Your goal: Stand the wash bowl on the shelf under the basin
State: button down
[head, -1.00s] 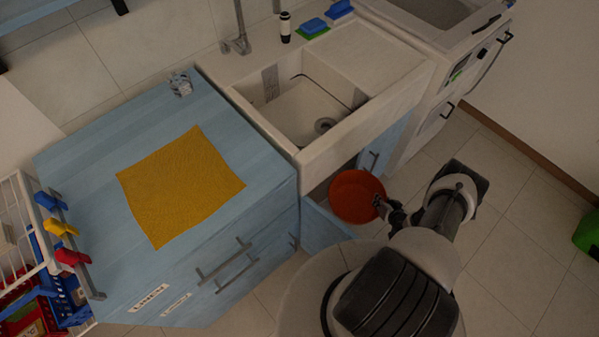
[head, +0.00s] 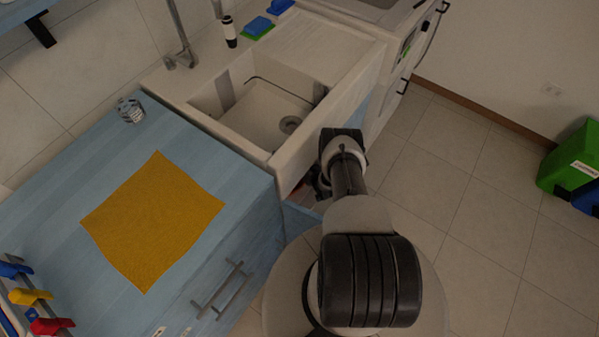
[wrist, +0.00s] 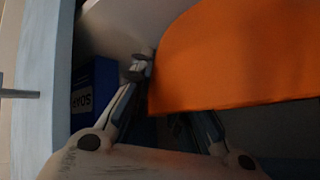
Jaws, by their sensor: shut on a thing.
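The wash bowl is orange-red and fills the upper right of the wrist view (wrist: 235,55). My gripper (wrist: 160,108) is shut on its rim and holds it tilted, its edge running across the view. In the head view only a small reddish bit of the bowl shows under the basin's front, beside my gripper (head: 319,186); my arm and the basin hide the rest. The white basin (head: 284,165) stands above the cabinet opening. The shelf under it is hidden in the head view and cannot be made out clearly in the wrist view.
A blue box marked SOAP (wrist: 93,95) stands inside the cabinet, left of my fingers. A light blue door or panel with a handle (wrist: 38,130) is at the wrist view's left. The blue counter (head: 240,185) is left of the basin.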

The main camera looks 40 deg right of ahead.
jog(key=shift+w+a, duration=0.2)
jog(key=shift+w, duration=0.35)
jog(key=shift+w+a, duration=0.15)
jog(key=shift+w, duration=0.4)
jog(key=shift+w+a+b, duration=0.2)
jog(key=shift+w+b, duration=0.15)
jog(key=shift+w, duration=0.15)
jog(key=f+b, duration=0.1)
jog(key=f, duration=0.1)
jog(key=f+b, duration=0.1)
jog(key=shift+s+d+f, duration=0.1)
jog(key=shift+s+f, duration=0.1)
jog(key=shift+f, duration=0.15)
jog(key=shift+r, duration=0.15)
jog(key=c, duration=1.5)
grip_release()
